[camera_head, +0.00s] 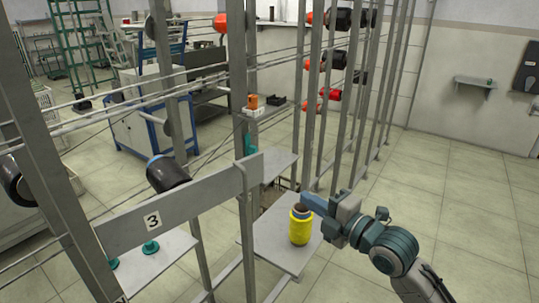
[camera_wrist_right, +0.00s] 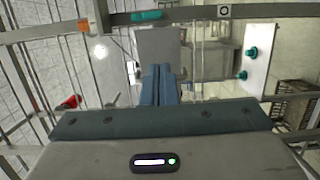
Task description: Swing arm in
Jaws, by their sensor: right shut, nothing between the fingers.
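A grey bar (camera_head: 195,198) with a "3" label (camera_head: 152,221) runs across the rack's front. A dark bobbin with a blue rim (camera_head: 167,173) sits tilted just behind it. I cannot tell which part is the swing arm. A yellow spool with a dark core (camera_head: 300,228) stands upright on a low grey plate (camera_head: 268,245). My right gripper (camera_head: 306,199) is shut and empty; its blue fingertips appear close to the spool's top, and I cannot tell if they touch. In the right wrist view the fingers (camera_wrist_right: 158,72) are together. My left gripper is out of view.
Upright rack posts (camera_head: 310,100) and thin rods stand close to the left of my right arm. A shelf (camera_head: 160,262) holds green pegs (camera_head: 151,247). Red and black bobbins (camera_head: 333,60) hang further back. Open tiled floor (camera_head: 455,190) lies to the right.

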